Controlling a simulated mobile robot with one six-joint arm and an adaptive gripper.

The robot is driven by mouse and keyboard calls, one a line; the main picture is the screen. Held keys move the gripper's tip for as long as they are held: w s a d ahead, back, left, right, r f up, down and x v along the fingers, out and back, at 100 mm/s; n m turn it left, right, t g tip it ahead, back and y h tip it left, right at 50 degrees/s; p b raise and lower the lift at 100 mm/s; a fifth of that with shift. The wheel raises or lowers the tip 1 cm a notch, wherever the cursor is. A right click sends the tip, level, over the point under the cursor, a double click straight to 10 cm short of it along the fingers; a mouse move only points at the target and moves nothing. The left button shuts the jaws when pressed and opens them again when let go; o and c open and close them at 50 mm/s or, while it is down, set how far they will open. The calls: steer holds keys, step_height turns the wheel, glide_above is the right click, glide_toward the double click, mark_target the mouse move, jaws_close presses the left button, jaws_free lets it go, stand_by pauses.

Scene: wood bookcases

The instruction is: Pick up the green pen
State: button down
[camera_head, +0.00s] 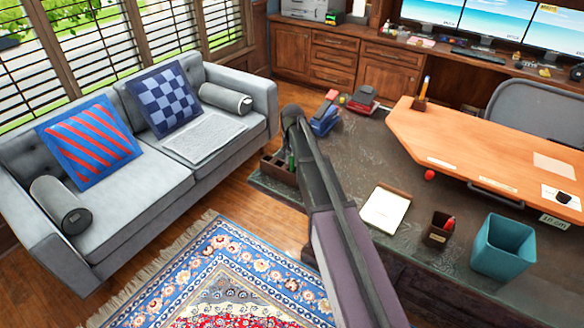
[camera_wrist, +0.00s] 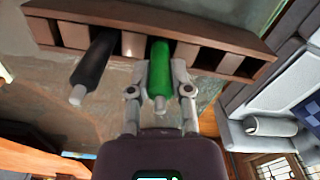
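The green pen (camera_wrist: 159,72), a thick green cylinder with a pale grey end, stands out of a slot of a wooden holder (camera_wrist: 236,42) in the wrist view. My gripper (camera_wrist: 158,82) is open, with one finger on each side of the pen. Small gaps seem to show between the fingers and the pen. In the head view the holder (camera_head: 279,173) sits at the left edge of the dark desk. My arm covers most of the pen and gripper there.
A black pen (camera_wrist: 93,65) leans out of another slot, left of the green one. Other slots look empty. On the dark desk (camera_head: 352,160) are a blue stapler (camera_head: 325,120), a notepad (camera_head: 386,208), a pen cup (camera_head: 438,228) and a teal bin (camera_head: 502,247). A grey sofa (camera_head: 130,185) stands left.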

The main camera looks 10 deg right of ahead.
steer(key=shift+r, duration=0.1)
stand_by(0.4)
step_height(320, 180, up, 10)
steer(key=p, duration=1)
steer(key=shift+a, duration=0.1)
stand_by(0.9)
